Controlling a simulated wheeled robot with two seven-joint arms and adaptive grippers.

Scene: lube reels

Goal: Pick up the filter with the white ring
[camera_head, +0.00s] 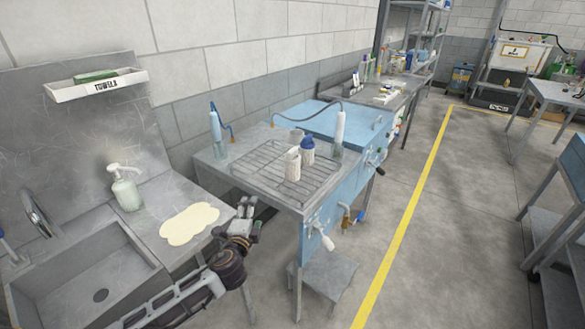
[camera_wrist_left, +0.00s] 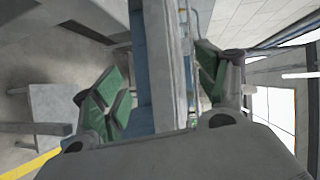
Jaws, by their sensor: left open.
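On the wire rack (camera_head: 285,168) of the steel work table stand two small upright bottle-like items: a whitish one (camera_head: 293,165) in front and a blue-and-white one (camera_head: 307,152) just behind it. Which is the filter with the white ring, or whether either is, I cannot tell; no ring is clear at this size. My left gripper (camera_head: 247,219) is in front of the table's left corner, below and left of the rack, apart from both items. In the left wrist view my left gripper (camera_wrist_left: 160,88) is open, green pads apart, with a grey table edge beyond. My right gripper is not in view.
A soap bottle (camera_head: 127,190), a pale spill (camera_head: 189,223) and a sink (camera_head: 95,262) are at the left. Two upright cylinders with hoses (camera_head: 215,124) (camera_head: 340,127) flank the rack. A valve handle (camera_head: 327,242) juts from the table front.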

